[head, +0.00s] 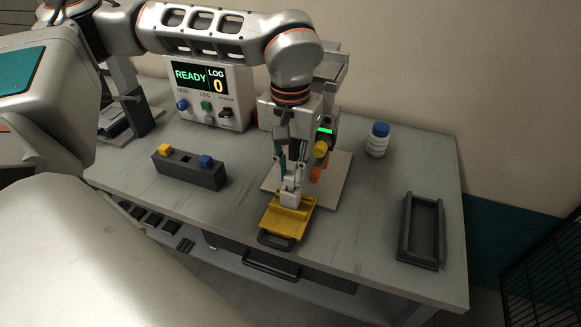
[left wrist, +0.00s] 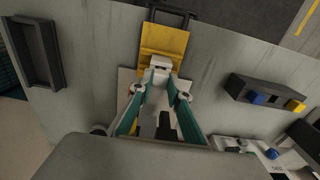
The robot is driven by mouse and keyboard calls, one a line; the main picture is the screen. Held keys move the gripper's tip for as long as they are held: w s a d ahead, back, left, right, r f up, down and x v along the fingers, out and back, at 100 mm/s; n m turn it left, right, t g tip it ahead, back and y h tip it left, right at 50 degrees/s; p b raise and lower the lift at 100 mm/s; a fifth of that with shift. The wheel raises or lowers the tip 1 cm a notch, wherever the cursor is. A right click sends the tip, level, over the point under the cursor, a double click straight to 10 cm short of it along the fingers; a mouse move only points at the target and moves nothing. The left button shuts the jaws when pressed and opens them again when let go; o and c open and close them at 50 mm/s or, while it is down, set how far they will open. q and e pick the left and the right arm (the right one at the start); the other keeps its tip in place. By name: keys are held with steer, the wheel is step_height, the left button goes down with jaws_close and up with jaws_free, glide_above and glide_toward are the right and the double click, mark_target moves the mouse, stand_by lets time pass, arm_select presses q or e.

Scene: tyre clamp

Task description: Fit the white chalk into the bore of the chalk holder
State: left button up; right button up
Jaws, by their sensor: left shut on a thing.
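My left gripper (head: 291,186) points down over the yellow tray-like piece (head: 289,222) with a black handle, at the front middle of the table. It is shut on a small white piece, which I take for the white chalk (head: 290,200). The white piece also shows between the fingertips in the left wrist view (left wrist: 160,64), over the yellow piece (left wrist: 163,38). The fingers hide part of it, and I cannot tell whether it touches the yellow piece. A dark grey block (head: 190,175), perhaps the chalk holder, has a yellow and a blue cube with an empty square opening between them.
A display box (head: 207,93) reading READY stands at the back. A device with a yellow knob (head: 320,149) is close behind my left gripper on a pale plate (head: 338,180).

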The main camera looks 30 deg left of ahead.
arm_select(q)
steer(key=shift+f+b, duration=0.45)
steer(key=shift+f, duration=0.55)
steer(key=o, duration=1)
steer(key=shift+r, duration=0.15)
step_height(320, 180, up, 12)
steer(key=shift+f, duration=0.1)
steer(key=shift+s, duration=0.1)
